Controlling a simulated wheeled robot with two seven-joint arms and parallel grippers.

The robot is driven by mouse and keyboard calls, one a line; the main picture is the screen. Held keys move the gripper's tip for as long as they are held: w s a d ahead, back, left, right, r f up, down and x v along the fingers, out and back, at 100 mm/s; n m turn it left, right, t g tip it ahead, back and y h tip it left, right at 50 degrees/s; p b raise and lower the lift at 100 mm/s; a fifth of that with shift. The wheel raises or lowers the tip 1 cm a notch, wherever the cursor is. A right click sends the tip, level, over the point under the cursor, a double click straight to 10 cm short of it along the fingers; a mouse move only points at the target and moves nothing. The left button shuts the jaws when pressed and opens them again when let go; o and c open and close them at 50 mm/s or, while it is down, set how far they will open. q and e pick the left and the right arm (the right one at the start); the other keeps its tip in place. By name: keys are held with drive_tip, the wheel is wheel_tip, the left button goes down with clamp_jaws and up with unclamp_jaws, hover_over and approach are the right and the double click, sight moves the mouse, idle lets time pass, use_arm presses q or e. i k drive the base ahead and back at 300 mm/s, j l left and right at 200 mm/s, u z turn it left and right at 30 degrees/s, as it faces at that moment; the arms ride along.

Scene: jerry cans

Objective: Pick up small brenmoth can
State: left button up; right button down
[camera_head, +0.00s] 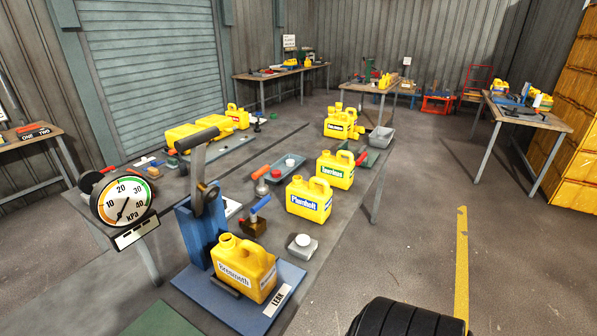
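A yellow can labelled Brenmoth (243,266) stands upright at the near end of the long workbench (312,232). It sits on a blue base plate (222,303) marked LEAK, with a dark bracket low against its front left. A blue stand with a grey lever (197,165) rises just behind it on the left. The can's label, handle and open-looking spout face me. No other can's label reads Brenmoth. Neither of my grippers shows; only a black ribbed part, which seems to be mine, shows at the bottom right.
A pressure gauge (123,201) stands left of the lever. Cans labelled Plembolt (309,200) and another yellow can (336,169) stand farther along the bench. A white-capped grey block (302,246) lies right of the Brenmoth can.

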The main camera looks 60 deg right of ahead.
sight(244, 266)
drive_tip(key=z, duration=1.25)
drive_tip(key=k+l+z, duration=0.1)
drive_tip(key=z, duration=0.25)
drive_tip(key=l+z, duration=0.35)
drive_tip(key=k+l+z, duration=0.1)
drive_tip(key=z, duration=0.25)
